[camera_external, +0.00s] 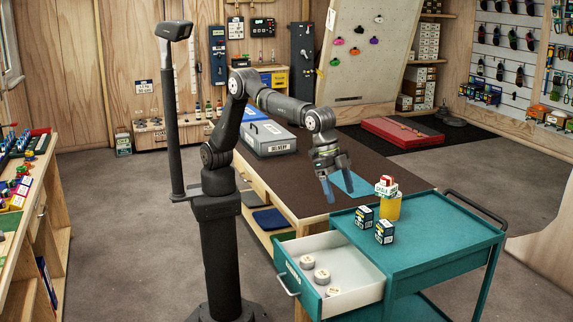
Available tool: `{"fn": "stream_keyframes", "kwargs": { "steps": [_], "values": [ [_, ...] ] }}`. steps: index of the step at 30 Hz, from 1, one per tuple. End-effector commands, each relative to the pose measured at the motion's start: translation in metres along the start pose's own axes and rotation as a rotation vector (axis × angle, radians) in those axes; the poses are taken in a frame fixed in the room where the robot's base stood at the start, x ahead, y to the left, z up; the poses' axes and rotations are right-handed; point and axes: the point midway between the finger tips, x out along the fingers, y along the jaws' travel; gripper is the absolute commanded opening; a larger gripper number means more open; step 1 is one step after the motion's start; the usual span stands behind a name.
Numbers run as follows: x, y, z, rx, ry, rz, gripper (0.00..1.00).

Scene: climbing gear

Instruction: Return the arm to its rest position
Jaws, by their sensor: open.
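My arm stands on a dark column left of the workbench and reaches right over it. My gripper (337,188) points down above the front right part of the bench top, near the corner of the teal cart (430,245). Its blue-tipped fingers are apart and I see nothing between them. A flat blue piece also shows around the right finger, and I cannot tell whether it lies on the bench behind. Part of the bench is hidden behind my arm.
The cart's drawer (286,267) is pulled out, with several round tins (322,276) inside. Dark boxes (384,232) and a yellow cylinder (390,207) with a red-and-white item on top stand on the cart. A grey case (268,137) sits farther back on the brown bench top (290,178).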

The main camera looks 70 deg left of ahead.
Motion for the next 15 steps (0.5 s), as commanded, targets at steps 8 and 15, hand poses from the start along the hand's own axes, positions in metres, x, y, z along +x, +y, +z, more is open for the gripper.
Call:
{"fn": "stream_keyframes", "kwargs": {
  "steps": [8, 15],
  "values": [
    [0.001, -0.058, -0.010, -0.088, -0.003, -0.037, 0.73],
    [0.003, -0.106, -0.014, -0.160, -0.004, -0.067, 0.73]
  ]
}}
